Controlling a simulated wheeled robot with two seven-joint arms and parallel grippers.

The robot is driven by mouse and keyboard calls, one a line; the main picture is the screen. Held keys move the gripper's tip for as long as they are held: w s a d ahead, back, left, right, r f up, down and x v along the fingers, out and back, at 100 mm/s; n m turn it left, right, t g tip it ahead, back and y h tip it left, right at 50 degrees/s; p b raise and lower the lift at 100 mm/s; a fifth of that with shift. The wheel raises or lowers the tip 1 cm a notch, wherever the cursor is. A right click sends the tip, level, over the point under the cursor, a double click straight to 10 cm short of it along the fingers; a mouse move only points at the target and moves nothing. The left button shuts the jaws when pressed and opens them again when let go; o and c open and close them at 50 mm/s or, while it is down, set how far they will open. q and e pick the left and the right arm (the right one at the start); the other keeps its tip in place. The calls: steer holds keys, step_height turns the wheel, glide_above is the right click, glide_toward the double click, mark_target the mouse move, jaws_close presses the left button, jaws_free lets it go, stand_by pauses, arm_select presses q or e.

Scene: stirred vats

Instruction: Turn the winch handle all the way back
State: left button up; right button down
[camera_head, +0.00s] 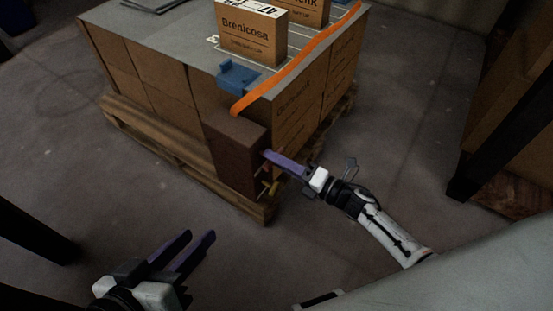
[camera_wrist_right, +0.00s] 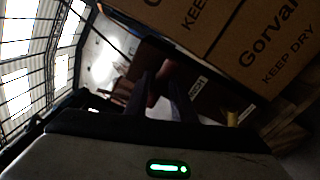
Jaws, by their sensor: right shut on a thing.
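The winch is a dark brown box (camera_head: 237,152) at the near corner of the loaded pallet, with an orange strap (camera_head: 300,65) running from its top over the load. My right gripper (camera_head: 270,156) is at the winch's right face, its purple fingers pointing left. In the right wrist view the fingers (camera_wrist_right: 161,90) are shut on a reddish grip, the winch handle (camera_wrist_right: 163,72). Its crank arm is mostly hidden in the dark. A small yellow part (camera_head: 271,187) shows below the gripper, and also in the right wrist view (camera_wrist_right: 233,118). My left gripper (camera_head: 182,251) is open and empty, above the floor.
Cardboard boxes (camera_head: 150,75) are stacked on a wooden pallet (camera_head: 150,133) under a grey top sheet. A blue corner piece (camera_head: 238,76) and a labelled carton (camera_head: 252,35) are on top. Dark uprights stand at the left and right.

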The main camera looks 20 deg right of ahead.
steer(key=c, duration=2.4)
jaws_free()
steer(key=shift+f+n, duration=0.1)
steer(key=shift+n, duration=1.2)
steer(key=shift+o, duration=0.2)
steer(key=shift+a, duration=0.1)
steer(key=o, duration=0.9)
steer(key=shift+s, duration=0.1)
arm_select(q)
steer(key=shift+s+a+f+g+y+p, duration=0.1)
steer(key=shift+a+f+g+y+p, duration=0.15)
steer(key=shift+f+p, duration=0.35)
steer(key=shift+a+f+g+y+p, duration=0.15)
steer(key=shift+a+f+y+p, duration=0.2)
steer(key=shift+f+p, duration=0.15)
arm_select(e)
steer(key=v, duration=1)
arm_select(q)
steer(key=shift+r, duration=0.15)
